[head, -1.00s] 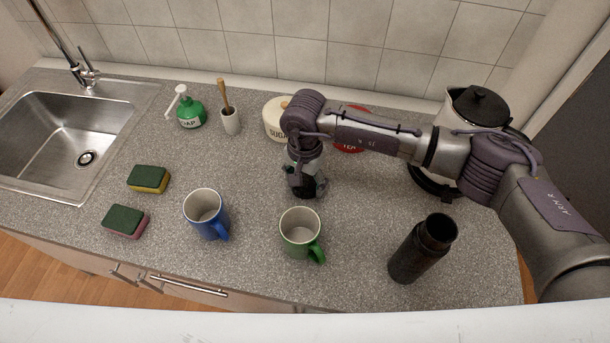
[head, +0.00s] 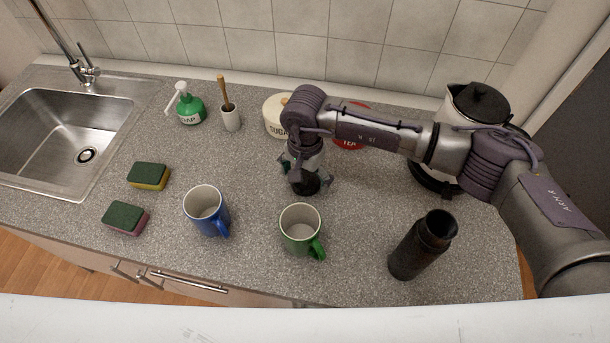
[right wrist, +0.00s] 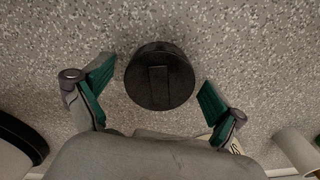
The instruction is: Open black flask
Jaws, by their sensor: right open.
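The black flask (head: 420,247) stands upright on the counter at the right front, its top open with no lid on it. A round black lid (right wrist: 160,77) lies on the counter between the spread fingers of my right gripper (right wrist: 158,98) in the right wrist view, with a gap on both sides. In the head view the lid (head: 307,185) shows just below my right gripper (head: 306,177), which points down and is open. My left gripper is not in view.
A green mug (head: 301,232) and a blue mug (head: 206,213) stand in front of and left of my gripper. A sugar jar (head: 275,117), a red tea tin (head: 351,140) and a kettle (head: 478,103) stand behind. Two sponges (head: 149,176) lie near the sink (head: 60,140).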

